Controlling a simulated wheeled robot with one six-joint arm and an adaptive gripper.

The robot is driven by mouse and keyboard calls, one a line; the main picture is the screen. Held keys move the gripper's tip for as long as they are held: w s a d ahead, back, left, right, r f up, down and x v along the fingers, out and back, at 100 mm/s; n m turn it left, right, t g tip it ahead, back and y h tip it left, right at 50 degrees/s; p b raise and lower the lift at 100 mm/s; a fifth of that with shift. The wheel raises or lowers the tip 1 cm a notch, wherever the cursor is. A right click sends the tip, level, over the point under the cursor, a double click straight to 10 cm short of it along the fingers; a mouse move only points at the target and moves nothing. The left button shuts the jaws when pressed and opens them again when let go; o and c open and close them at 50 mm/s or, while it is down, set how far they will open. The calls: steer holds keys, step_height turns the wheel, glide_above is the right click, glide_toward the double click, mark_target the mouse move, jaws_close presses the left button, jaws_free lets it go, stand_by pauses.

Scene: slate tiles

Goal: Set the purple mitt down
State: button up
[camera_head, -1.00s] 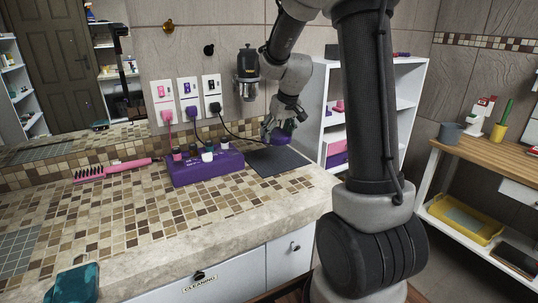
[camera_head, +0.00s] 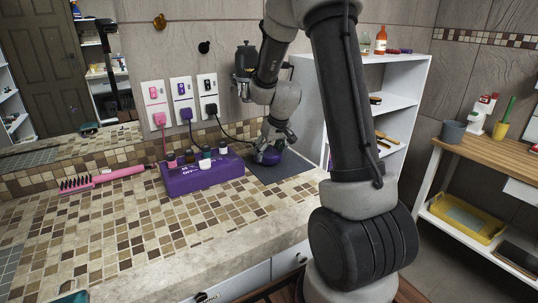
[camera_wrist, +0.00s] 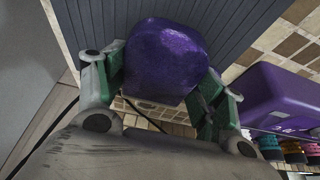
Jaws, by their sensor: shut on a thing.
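The purple mitt (camera_head: 268,157) is a rounded, dark purple piece low over the dark grey mat (camera_head: 285,170) at the counter's back right. In the wrist view the mitt (camera_wrist: 166,58) fills the space between the green-padded fingers of my gripper (camera_wrist: 160,88), with the ribbed mat (camera_wrist: 230,20) behind it. My gripper (camera_head: 270,146) is shut on the mitt and points down at the mat. The mitt looks very near or touching the mat; I cannot tell which.
A black cable (camera_head: 238,133) runs from the wall outlet towards my gripper. A pink brush (camera_head: 103,178) lies farther left. The tiled counter (camera_head: 130,225) in front is clear.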

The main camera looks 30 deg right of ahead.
steer(key=shift+f, duration=0.6)
steer(key=shift+f, duration=0.15)
steer(key=o, duration=1)
steer(key=v, duration=1.2)
steer(key=s+a+r, duration=0.2)
steer(key=s+r, duration=0.1)
steer(key=s, duration=0.6)
steer(key=s+a+r, duration=0.2)
steer(key=s+r, duration=0.1)
steer(key=s, duration=0.6)
steer(key=s+a+r, duration=0.2)
steer(key=s+r, duration=0.1)
steer(key=s, duration=0.6)
steer(key=shift+s+a+r, duration=0.15)
steer(key=shift+a, duration=0.05)
